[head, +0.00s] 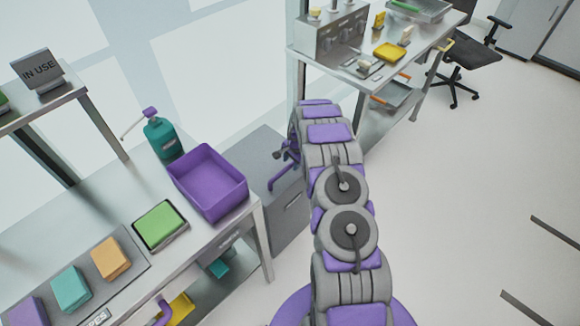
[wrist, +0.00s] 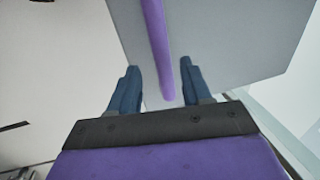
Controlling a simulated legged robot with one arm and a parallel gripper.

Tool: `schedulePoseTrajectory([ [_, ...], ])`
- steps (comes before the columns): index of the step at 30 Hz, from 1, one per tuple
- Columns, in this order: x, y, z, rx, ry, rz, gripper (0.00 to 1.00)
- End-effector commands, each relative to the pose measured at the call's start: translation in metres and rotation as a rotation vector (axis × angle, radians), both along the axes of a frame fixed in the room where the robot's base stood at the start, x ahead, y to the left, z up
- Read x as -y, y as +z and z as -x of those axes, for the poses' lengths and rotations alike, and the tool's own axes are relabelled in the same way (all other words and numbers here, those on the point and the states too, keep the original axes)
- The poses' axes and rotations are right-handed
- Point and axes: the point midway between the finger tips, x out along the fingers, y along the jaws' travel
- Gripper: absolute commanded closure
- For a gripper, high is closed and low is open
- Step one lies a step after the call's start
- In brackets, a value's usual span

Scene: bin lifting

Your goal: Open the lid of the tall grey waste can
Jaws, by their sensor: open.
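The tall grey waste can (head: 290,218) stands between the workbench and my arm in the head view. Its flat grey surface (wrist: 225,45) fills much of the wrist view. A purple bar (wrist: 154,40), which looks like the lid's handle, runs along that surface. My gripper (wrist: 158,77) is open. The near end of the bar lies between its two blue-grey fingers, with gaps on both sides.
A workbench at left holds a purple bin (head: 210,182), a teal bottle (head: 160,138) and a green-topped tray (head: 160,225). A metal table (head: 345,70) with instruments stands behind my arm. A black chair (head: 465,55) is at the back right. The floor at right is mostly clear.

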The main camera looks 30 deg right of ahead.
Motion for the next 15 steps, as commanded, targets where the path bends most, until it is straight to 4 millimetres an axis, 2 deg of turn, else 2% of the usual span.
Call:
schedulePoseTrajectory([
  [1,-0.002,-0.008,-0.001,0.0,0.002,0.003,0.52],
  [6,-0.007,-0.021,-0.004,0.002,0.001,0.007,0.52],
  [15,-0.004,-0.026,-0.006,0.002,0.0,0.003,0.52],
])
